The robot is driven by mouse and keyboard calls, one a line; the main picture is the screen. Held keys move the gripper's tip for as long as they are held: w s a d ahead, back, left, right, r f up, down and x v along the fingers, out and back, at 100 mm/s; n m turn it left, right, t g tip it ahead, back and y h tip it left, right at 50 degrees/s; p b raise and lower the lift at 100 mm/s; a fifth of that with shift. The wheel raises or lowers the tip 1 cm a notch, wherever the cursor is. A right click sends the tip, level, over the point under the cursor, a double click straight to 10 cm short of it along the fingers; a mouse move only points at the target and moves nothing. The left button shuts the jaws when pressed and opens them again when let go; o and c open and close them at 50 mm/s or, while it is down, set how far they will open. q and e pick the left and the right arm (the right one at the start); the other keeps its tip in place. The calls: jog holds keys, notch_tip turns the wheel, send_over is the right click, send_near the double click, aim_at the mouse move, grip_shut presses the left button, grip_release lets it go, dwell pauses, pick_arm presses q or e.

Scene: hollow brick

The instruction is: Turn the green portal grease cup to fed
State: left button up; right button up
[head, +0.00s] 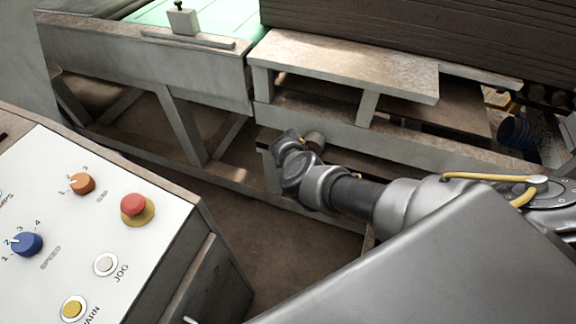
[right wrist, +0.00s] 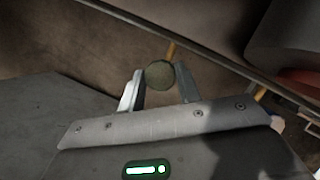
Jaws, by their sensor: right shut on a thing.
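A round, dull olive-green cap, which I take to be the green portal grease cup (right wrist: 159,74), sits between the two fingertips of my right gripper (right wrist: 160,84) in the right wrist view. The fingers are shut on its sides. In the head view my right arm reaches in from the right, down to the lower frame below the pale bench. A small dull round piece (head: 316,140) shows beside the wrist there; the fingers themselves are hidden. Any pointer or mark on the cup is too small or dark to read. My left gripper is in neither view.
A control panel (head: 75,225) with a red button (head: 137,205), an orange knob (head: 82,184) and a blue knob (head: 27,243) stands at the left. Brown floor (head: 275,250) is open between panel and frame.

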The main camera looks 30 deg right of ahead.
jog(key=shift+f+m, duration=0.2)
jog(key=shift+m, duration=0.2)
jog(key=shift+r+h, duration=0.2)
jog(key=shift+h, duration=0.1)
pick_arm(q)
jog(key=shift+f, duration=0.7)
pick_arm(e)
jog(key=o, duration=1)
jog(key=shift+c, duration=0.2)
pick_arm(q)
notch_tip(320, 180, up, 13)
jog(key=p, duration=1.2)
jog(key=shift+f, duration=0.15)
pick_arm(e)
jog(key=v, duration=1.1)
